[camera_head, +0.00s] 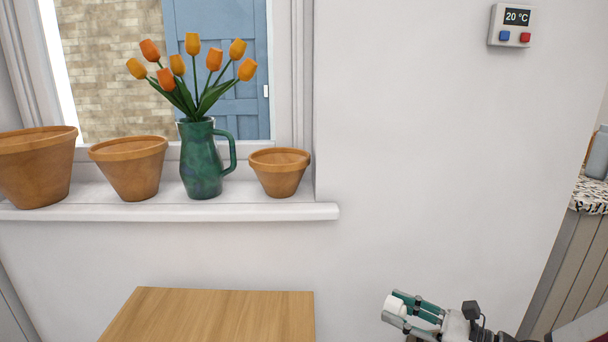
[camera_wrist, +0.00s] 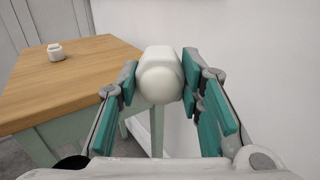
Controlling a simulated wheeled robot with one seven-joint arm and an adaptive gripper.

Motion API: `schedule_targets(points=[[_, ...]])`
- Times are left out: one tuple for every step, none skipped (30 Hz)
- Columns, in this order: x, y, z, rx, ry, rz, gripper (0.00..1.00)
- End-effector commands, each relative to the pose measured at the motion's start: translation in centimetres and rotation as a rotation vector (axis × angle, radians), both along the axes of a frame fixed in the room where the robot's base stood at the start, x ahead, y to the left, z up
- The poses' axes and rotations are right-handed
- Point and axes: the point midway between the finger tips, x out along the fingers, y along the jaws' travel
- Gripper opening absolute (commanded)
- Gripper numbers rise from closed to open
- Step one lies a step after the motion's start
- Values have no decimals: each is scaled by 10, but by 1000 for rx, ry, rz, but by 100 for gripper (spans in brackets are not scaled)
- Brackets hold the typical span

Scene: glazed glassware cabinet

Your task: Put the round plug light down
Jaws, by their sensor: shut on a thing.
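The round plug light (camera_wrist: 160,78) is white with a rounded face. My gripper (camera_wrist: 158,84) is shut on it, with a teal finger on each side. In the head view my gripper (camera_head: 412,309) is at the lower right, and the plug light (camera_head: 394,305) shows white at its fingertips. It is held in the air in front of the wall, to the right of the wooden table (camera_head: 215,318). In the wrist view the table top (camera_wrist: 85,75) lies to the left of the held light, apart from it.
A small white object (camera_wrist: 56,52) stands on the table; the rest of the visible top is bare. A windowsill (camera_head: 240,211) above holds terracotta pots (camera_head: 130,170) and a green jug (camera_head: 203,165) of orange tulips. A thermostat (camera_head: 511,25) is on the wall.

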Motion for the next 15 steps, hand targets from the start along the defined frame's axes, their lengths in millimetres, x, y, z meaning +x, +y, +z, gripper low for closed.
schedule_targets(points=[[-1,0,14,1,0,1,0],[-1,0,18,1,0,1,0],[0,0,24,1,-1,1,0],[0,0,28,1,-1,2,0],[0,1,32,0,0,2,0],[0,1,37,1,-1,2,0],[0,0,41,1,-1,1,0],[0,0,45,1,-1,1,0],[-1,0,51,1,-1,1,0],[-1,0,55,1,-1,1,0],[-1,0,59,2,-1,1,0],[-2,0,64,2,-1,1,0],[-2,1,68,2,-1,1,0],[-3,1,72,2,-1,1,0],[-3,1,77,1,-1,1,0]])
